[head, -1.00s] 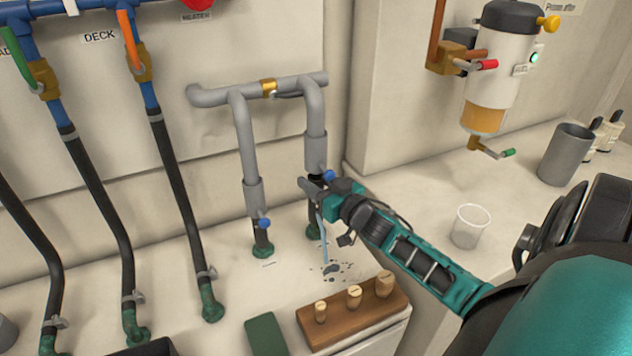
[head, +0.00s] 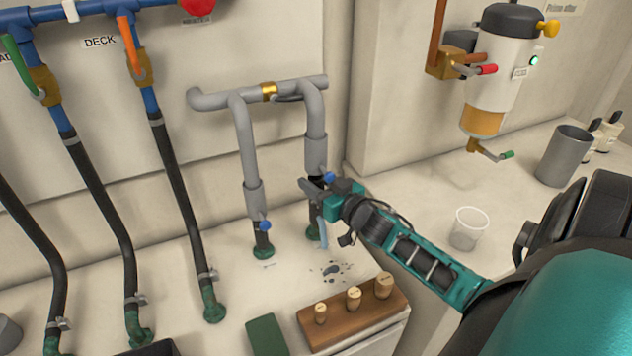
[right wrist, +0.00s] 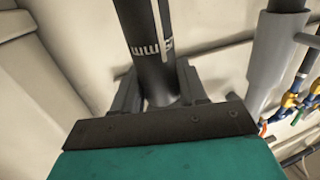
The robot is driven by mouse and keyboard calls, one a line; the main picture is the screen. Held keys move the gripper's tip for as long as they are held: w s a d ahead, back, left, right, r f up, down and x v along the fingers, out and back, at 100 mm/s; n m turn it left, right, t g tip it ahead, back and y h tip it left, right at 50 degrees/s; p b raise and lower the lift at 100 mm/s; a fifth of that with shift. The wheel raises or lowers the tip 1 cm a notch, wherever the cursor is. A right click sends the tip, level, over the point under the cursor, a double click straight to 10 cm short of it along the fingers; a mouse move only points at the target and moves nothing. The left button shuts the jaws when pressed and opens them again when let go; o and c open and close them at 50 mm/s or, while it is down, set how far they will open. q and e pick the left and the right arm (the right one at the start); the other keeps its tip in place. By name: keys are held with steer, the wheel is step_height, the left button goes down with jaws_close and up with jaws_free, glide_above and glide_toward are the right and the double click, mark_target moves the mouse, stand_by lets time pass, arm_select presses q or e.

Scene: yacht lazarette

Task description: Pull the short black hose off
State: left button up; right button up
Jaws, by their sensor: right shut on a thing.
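The short black hose (head: 314,213) stands upright between the right grey pipe (head: 316,150) and a green fitting (head: 313,233) on the ledge. My right gripper (head: 314,188) is shut on it, just below the pipe's blue-handled clamp (head: 329,177), and hides part of it. The right wrist view shows the black hose (right wrist: 153,65), with pale marks, between my two fingers (right wrist: 158,90). A pale blue stream (head: 324,236) of liquid comes down beside the hose. A second black stub (head: 263,238) sits under the left grey pipe (head: 249,150). My left gripper is not in view.
Dark wet spots (head: 331,270) lie on the ledge in front of the hose. A wooden block with several plugs (head: 345,318) is at the front edge. A clear cup (head: 468,229) and a grey cup (head: 565,156) stand to the right. Long black hoses (head: 180,190) run down at left.

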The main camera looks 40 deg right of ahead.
steer(key=o, duration=1.2)
steer(key=shift+w+d+r+t, duration=0.1)
steer(key=shift+w+r+t, duration=0.05)
steer(key=shift+r, duration=0.5)
steer(key=shift+w+d+r+t, duration=0.1)
steer(key=shift+w+r+t, duration=0.05)
steer(key=shift+r, duration=0.45)
steer(key=shift+c, duration=0.2)
steer(key=shift+s+f, duration=0.25)
steer(key=s, duration=0.2)
steer(key=s+f, duration=0.1)
steer(key=s, duration=0.4)
steer(key=shift+s+a+f, duration=0.35)
